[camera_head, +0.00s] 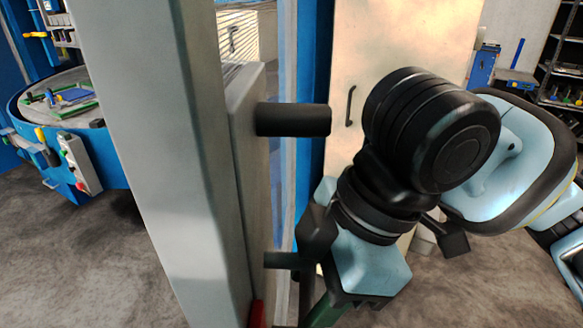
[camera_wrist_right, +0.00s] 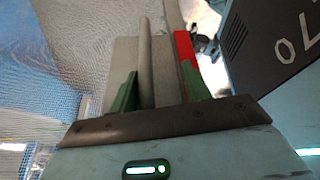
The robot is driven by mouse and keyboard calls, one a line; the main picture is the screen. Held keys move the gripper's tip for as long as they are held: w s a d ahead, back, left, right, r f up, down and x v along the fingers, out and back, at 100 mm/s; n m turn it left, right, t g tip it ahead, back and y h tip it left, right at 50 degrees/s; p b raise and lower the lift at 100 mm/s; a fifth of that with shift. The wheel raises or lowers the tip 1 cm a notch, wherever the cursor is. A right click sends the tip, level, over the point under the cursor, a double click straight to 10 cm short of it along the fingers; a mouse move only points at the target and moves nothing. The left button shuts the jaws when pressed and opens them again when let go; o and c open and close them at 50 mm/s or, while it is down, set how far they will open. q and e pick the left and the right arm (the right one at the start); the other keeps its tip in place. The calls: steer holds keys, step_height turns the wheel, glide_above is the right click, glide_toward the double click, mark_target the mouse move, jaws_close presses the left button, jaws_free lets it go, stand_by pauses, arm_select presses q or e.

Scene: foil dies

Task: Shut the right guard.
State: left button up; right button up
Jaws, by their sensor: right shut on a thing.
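How far the guard stands open cannot be told. My left gripper is not in view.
A thick grey post (camera_head: 165,130) and a grey panel (camera_head: 249,190) with dark round stubs (camera_head: 293,120) stand close in front. A blue round table (camera_head: 62,100) with tools is at the left. A cream cabinet (camera_head: 400,35) and shelves (camera_head: 565,65) stand behind. Open floor (camera_head: 80,260) lies lower left.

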steer(key=v, duration=0.6)
steer(key=shift+r, duration=0.15)
stand_by(0.5)
steer(key=shift+w+d, duration=0.1)
steer(key=shift+d, duration=0.05)
steer(key=s+v, duration=0.1)
steer(key=v, duration=0.7)
steer(key=shift+s, duration=0.4)
steer(key=shift+w, duration=0.1)
